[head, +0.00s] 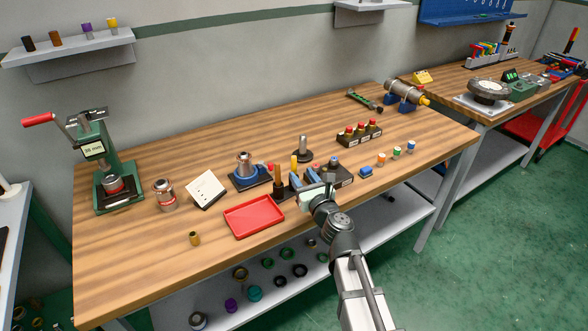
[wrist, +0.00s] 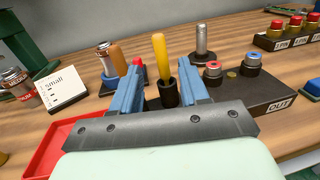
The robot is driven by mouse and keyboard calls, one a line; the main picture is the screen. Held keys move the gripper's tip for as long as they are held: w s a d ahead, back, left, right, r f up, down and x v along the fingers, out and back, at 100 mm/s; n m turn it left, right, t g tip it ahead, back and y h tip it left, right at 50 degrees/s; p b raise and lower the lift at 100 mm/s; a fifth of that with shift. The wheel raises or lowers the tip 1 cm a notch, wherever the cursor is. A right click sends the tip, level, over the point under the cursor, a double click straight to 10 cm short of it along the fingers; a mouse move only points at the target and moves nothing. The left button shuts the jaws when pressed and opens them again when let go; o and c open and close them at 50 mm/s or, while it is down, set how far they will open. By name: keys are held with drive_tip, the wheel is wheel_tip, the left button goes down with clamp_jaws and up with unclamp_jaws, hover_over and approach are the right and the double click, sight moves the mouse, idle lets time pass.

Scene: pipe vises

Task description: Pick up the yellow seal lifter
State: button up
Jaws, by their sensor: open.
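The yellow seal lifter (wrist: 160,52) stands upright in the wrist view, its handle up and its lower end in a black holder (wrist: 168,92). It also shows in the head view (head: 294,162), just beyond my gripper. My gripper (wrist: 158,66) is open and empty. In the wrist view its two blue fingers point toward the lifter, one on each side of the handle in the picture. I cannot tell whether the handle is between the fingers or still beyond them. In the head view my gripper (head: 304,176) is low over the bench's front part.
An orange-handled tool (wrist: 118,56) stands left of the lifter. A dark block marked OUT (wrist: 262,96) with red- and blue-topped parts is close on the right, with a metal post (wrist: 201,42) behind. A red tray (head: 253,218) lies left of my gripper. The bench's left front is mostly clear.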

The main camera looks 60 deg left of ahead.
sight(295, 164)
drive_tip(key=shift+w+a+r, duration=0.1)
drive_tip(key=shift+w+a, duration=0.1)
drive_tip(key=shift+a, duration=1)
drive_tip(key=shift+w+a, duration=0.25)
drive_tip(key=shift+a, duration=0.95)
drive_tip(key=shift+w+a+r, duration=0.1)
drive_tip(key=shift+w+a, duration=0.1)
drive_tip(key=shift+a, duration=1)
drive_tip(key=shift+c, duration=0.3)
clamp_jaws()
